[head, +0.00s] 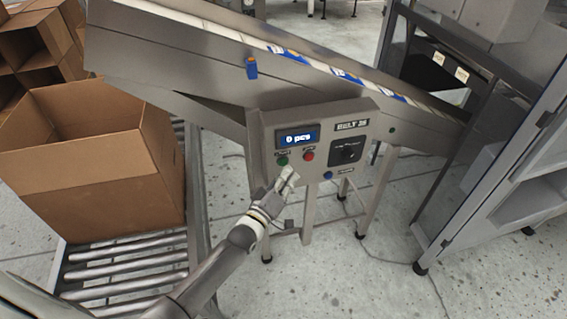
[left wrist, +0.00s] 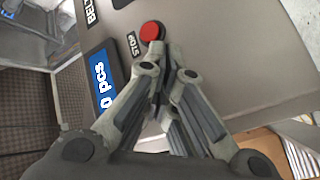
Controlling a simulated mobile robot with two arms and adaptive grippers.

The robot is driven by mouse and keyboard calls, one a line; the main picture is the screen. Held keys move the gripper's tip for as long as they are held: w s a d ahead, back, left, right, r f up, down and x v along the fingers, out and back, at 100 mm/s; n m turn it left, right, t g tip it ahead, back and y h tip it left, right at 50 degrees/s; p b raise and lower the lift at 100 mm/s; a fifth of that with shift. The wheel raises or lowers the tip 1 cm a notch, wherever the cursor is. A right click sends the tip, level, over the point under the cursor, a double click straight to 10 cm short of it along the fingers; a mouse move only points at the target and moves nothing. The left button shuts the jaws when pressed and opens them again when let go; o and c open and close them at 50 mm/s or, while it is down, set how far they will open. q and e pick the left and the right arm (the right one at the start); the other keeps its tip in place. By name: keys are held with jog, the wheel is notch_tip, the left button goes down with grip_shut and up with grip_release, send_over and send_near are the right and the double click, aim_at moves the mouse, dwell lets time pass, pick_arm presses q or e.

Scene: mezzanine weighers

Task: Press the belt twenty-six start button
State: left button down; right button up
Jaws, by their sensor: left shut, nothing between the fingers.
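The control panel (head: 267,178) labelled BELT 26 (head: 351,125) stands below the inclined belt, its display reading 0 pcs. The green start button (head: 283,161) sits under the display (head: 297,138), left of the red stop button (head: 308,155). My left gripper (head: 290,171) is shut and empty, with its tips just below and between these buttons in the head view; I cannot tell whether they touch the panel. In the left wrist view, the red button (left wrist: 152,30) shows just beyond the fingertips (left wrist: 160,52), next to the STOP label. The green button is not visible there.
A black rotary switch (head: 347,152) and a small blue button (head: 328,175) are also on the panel. An open cardboard box (head: 120,180) stands on the roller conveyor (head: 125,272) at left. A grey cabinet (head: 500,190) is at right. Floor is clear in front of the panel.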

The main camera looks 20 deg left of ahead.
dwell(0.8)
pick_arm(q)
jog(key=shift+w+a, duration=0.25)
jog(key=shift+w, duration=0.1)
